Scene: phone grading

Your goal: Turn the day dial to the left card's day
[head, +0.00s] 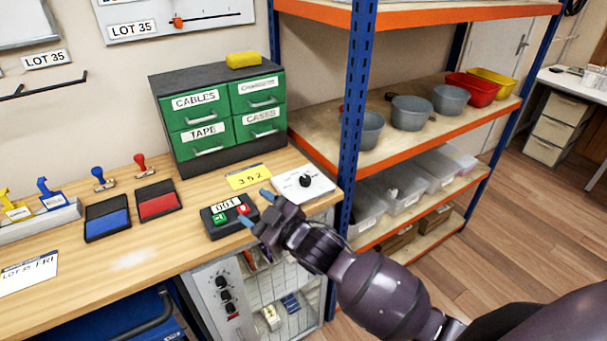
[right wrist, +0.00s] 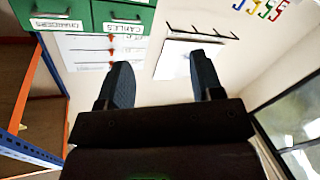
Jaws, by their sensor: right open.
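A white plate with a black knob (head: 305,181) lies at the bench's right end; it looks like the day dial, but its markings and pointer are too small to read. The left card (head: 28,272), at the bench's front left, reads LOT 35 FRI. My right gripper (head: 256,207) is open and empty, over the right edge of a small counter box (head: 220,232) and left of the knob, apart from it. In the right wrist view its two fingers (right wrist: 163,80) stand apart with nothing between them. My left gripper is not in view.
The counter box shows 001, with green and red buttons. A yellow card (head: 248,177) reading 352 lies behind it. Blue (head: 107,218) and red (head: 157,201) ink pads lie left. Green drawers (head: 222,115) stand behind; a blue shelf post (head: 357,110) rises close right of the dial.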

